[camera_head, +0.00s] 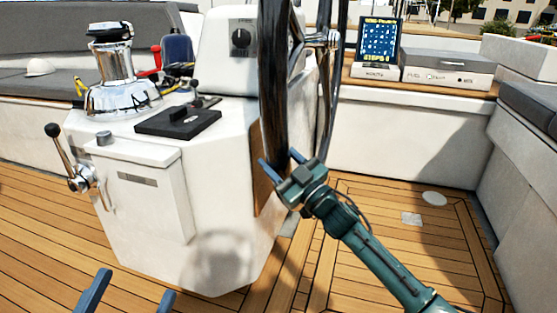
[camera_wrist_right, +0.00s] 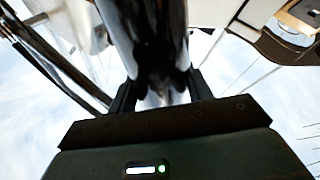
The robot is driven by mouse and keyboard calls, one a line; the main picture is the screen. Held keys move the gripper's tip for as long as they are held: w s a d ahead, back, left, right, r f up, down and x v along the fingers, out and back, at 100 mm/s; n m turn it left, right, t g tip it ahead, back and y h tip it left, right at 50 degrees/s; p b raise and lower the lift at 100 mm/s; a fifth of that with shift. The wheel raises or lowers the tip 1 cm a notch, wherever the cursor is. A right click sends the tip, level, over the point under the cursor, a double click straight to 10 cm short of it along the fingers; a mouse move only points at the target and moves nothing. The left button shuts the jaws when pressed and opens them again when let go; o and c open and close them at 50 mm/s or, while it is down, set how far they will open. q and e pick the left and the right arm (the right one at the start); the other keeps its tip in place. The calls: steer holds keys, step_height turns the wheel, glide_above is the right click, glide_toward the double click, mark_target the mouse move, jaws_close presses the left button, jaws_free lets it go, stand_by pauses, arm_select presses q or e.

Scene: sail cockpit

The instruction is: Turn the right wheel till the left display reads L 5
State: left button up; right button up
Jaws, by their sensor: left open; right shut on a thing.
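The wheel (camera_head: 273,85) shows as a thick, glossy dark rim, nearly edge-on beside the white console. My right gripper (camera_head: 281,163) is shut on the lower part of this rim. In the right wrist view the dark rim (camera_wrist_right: 150,35) runs down between the fingers. My left gripper (camera_head: 130,292) is open and empty, low over the deck at the bottom left. A display (camera_head: 380,42) with a blue screen and yellow text stands at the back right. Its bottom line looks like "STEPS 0", though small. I cannot make out a reading beginning with L.
The white console (camera_head: 225,170) carries a dial (camera_head: 241,38). A chrome winch (camera_head: 122,75) and a black hatch-like block (camera_head: 178,120) sit left of it. A lever (camera_head: 62,150) sticks out at the far left. A grey-white box (camera_head: 447,66) stands beside the display.

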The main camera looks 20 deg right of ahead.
steer(key=shift+s+a, duration=0.1)
steer(key=shift+a, duration=0.15)
steer(key=o, duration=1.3)
steer(key=shift+d, duration=0.1)
steer(key=shift+s+d, duration=0.15)
steer(key=shift+d, duration=0.05)
steer(key=p+v, duration=0.2)
steer(key=v, duration=0.5)
steer(key=shift+s+d+f, duration=0.1)
steer(key=shift+s+f, duration=0.05)
steer(key=shift+s, duration=0.15)
arm_select(q)
steer(key=shift+s+f+n+g+y+p, duration=0.35)
steer(key=shift+f+n+y, duration=0.2)
steer(key=shift+f, duration=0.2)
steer(key=shift+s+f+n+g+y+p, duration=0.2)
steer(key=shift+f+n+g+y+p, duration=0.15)
steer(key=shift+f+n+g+y, duration=0.25)
arm_select(e)
steer(key=shift+v, duration=2.45)
arm_select(q)
steer(key=shift+f, duration=0.1)
